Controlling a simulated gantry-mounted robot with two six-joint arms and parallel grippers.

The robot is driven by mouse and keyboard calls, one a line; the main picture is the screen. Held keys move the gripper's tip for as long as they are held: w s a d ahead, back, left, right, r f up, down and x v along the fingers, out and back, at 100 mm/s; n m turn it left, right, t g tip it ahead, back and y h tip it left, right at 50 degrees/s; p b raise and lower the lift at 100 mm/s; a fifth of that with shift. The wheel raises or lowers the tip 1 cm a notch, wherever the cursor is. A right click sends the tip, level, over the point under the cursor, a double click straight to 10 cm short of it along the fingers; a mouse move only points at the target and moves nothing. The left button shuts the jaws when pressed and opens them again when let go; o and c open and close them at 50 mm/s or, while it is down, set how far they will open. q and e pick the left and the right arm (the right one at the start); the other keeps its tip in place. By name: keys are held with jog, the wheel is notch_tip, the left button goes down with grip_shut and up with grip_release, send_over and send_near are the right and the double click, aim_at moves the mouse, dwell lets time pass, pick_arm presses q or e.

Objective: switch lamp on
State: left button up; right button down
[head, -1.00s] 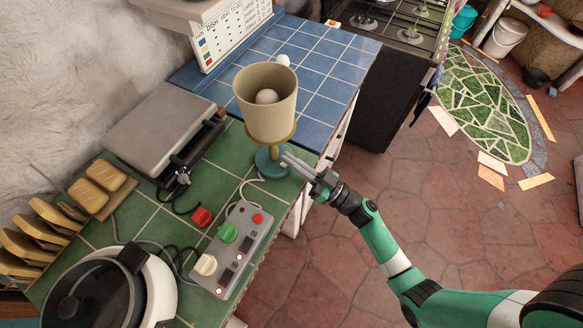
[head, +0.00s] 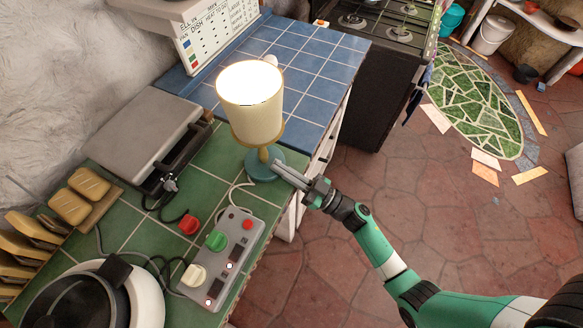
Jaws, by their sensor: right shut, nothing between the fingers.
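The lamp (head: 252,108) stands upright on the green tiled counter, close to its right edge. Its cream shade glows bright white inside, so it is lit. Its round teal base (head: 262,166) is partly covered by my gripper's fingers. My right gripper (head: 280,170) is shut with nothing in it. Its fingertips are at the right side of the lamp base; whether they touch it I cannot tell. My left gripper is not in view.
A grey control box (head: 222,262) with coloured knobs lies in front of the lamp, with a pale cord nearby. A grey press (head: 150,130), a bread rack (head: 60,225) and a black-lidded pot (head: 80,300) fill the left. The blue tiles (head: 310,72) behind are mostly clear.

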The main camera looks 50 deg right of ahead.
notch_tip(320, 180, up, 5)
jog(key=p, duration=0.5)
jog(key=shift+s+a+r+p, duration=0.1)
jog(key=shift+a+r+p, duration=0.05)
jog(key=shift+p, duration=0.25)
jog(key=shift+s+d+f+b, duration=0.25)
jog(key=shift+s+f, duration=0.2)
jog(key=shift+f, duration=0.05)
jog(key=shift+s+d+f+b, duration=0.2)
jog(key=shift+s+f, duration=0.25)
jog(key=shift+f, duration=0.05)
jog(key=v, duration=0.7)
jog(key=shift+s+d+f+p, duration=0.2)
jog(key=shift+s+p, duration=0.1)
jog(key=shift+r, duration=0.1)
